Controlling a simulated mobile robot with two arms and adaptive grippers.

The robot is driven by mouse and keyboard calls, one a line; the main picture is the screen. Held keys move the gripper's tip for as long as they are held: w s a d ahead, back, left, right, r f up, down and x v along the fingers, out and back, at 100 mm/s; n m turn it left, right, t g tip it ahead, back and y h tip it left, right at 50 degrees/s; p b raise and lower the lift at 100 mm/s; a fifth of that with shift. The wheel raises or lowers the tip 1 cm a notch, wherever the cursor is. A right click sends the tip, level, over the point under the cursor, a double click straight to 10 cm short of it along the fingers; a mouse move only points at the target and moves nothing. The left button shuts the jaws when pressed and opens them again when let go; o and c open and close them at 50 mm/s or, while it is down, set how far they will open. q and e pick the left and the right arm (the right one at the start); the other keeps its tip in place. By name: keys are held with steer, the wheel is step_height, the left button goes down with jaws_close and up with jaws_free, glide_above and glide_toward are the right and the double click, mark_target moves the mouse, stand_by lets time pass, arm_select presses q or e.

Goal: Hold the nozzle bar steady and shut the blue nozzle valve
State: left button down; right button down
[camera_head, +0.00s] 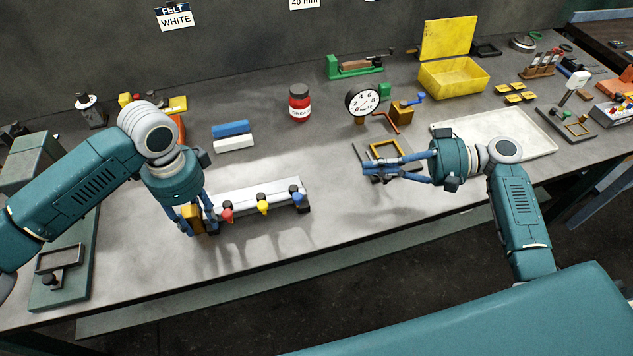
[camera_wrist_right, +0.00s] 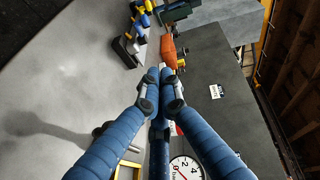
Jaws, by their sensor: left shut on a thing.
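The nozzle bar (camera_head: 250,196) is a pale bar lying along the table in the head view. A red valve (camera_head: 227,215), a yellow valve (camera_head: 262,207) and the blue nozzle valve (camera_head: 297,198) stick out along its front side, blue at the right end. My left gripper (camera_head: 197,220) is shut on the yellow-brown block at the bar's left end, and its fingers partly hide that end. My right gripper (camera_head: 368,170) is empty, right of the blue valve and apart from it. In the right wrist view its fingertips (camera_wrist_right: 159,76) are drawn together.
A pressure gauge (camera_head: 362,103) on a stand with a red pipe is behind my right gripper. A dark tray with a yellow frame (camera_head: 386,148) lies beneath it. A grease jar (camera_head: 299,104) and blue and white blocks (camera_head: 231,130) stand behind the bar. The table before the bar is clear.

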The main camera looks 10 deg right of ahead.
steer(key=shift+s+r, duration=0.1)
steer(key=shift+s, duration=0.25)
glide_toward(296, 194)
steer(key=shift+w+a+f, duration=0.1)
steer(key=shift+w+a, duration=0.5)
steer(key=shift+a, duration=0.2)
steer(key=shift+w+a+f, duration=0.1)
steer(key=shift+w+a, duration=0.5)
steer(key=shift+a, duration=0.25)
steer(key=shift+w+a+f, duration=0.15)
steer(key=shift+w+a, duration=0.45)
steer(key=shift+a, duration=0.2)
